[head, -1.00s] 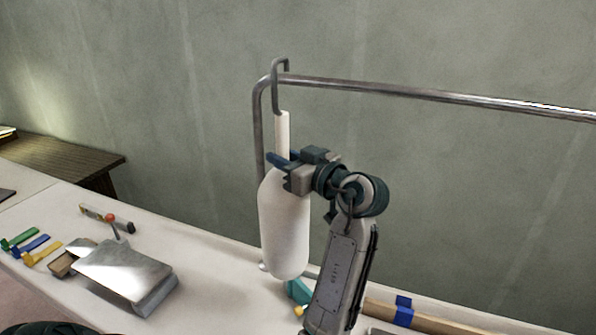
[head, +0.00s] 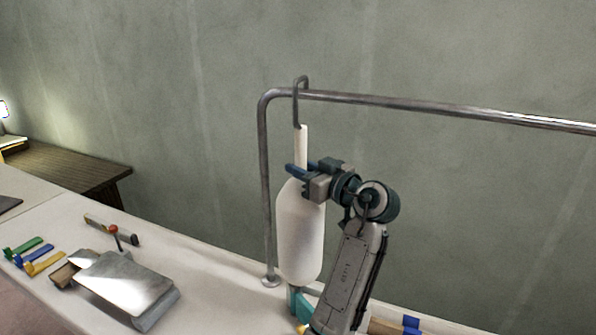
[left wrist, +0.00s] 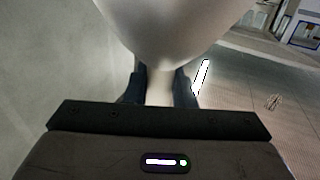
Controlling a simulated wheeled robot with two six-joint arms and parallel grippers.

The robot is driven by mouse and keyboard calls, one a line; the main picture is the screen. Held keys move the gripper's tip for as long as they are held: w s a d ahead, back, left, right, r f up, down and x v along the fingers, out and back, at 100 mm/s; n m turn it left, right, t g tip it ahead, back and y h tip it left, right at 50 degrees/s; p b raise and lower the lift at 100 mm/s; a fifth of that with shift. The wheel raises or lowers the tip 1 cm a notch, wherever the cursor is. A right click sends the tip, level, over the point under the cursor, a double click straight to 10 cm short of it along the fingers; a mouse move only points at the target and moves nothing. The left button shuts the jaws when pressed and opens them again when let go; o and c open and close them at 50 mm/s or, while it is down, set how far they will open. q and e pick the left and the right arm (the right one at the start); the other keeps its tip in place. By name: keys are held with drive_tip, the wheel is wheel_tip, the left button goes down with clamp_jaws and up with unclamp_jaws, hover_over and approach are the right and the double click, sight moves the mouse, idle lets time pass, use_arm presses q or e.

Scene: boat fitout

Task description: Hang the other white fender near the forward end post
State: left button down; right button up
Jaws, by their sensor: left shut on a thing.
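The white fender (head: 301,240) hangs upright in the head view, with a thin neck and a grey hook (head: 300,84) at its top. The hook is at the steel rail (head: 420,104), just right of the bend into the end post (head: 264,190). I cannot tell whether the hook bears on the rail. My left gripper (head: 299,170) is shut on the fender's neck, below the rail. In the left wrist view, the fender (left wrist: 165,35) fills the top middle, with its neck between the fingers (left wrist: 158,88). My right gripper is not in view.
On the white bench (head: 205,262) lie a shiny metal box (head: 125,283), green, blue and yellow clips (head: 42,263), and a tool with a red knob (head: 112,230). A teal object (head: 294,300) stands below the fender. A wooden table (head: 65,175) is at the far left.

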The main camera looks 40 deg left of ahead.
use_arm(q)
drive_tip(key=shift+w+a+r+p, duration=0.1)
drive_tip(key=shift+w+a+p, duration=0.15)
drive_tip(key=shift+w, duration=0.75)
drive_tip(key=shift+w+a+r+p, duration=0.1)
drive_tip(key=shift+w+a, duration=0.15)
drive_tip(key=shift+w, duration=0.7)
drive_tip(key=w+a+f+b, duration=0.1)
drive_tip(key=w+f+b, duration=0.1)
drive_tip(key=w, duration=0.5)
drive_tip(key=shift+a+f, duration=0.35)
drive_tip(key=shift+f, duration=0.4)
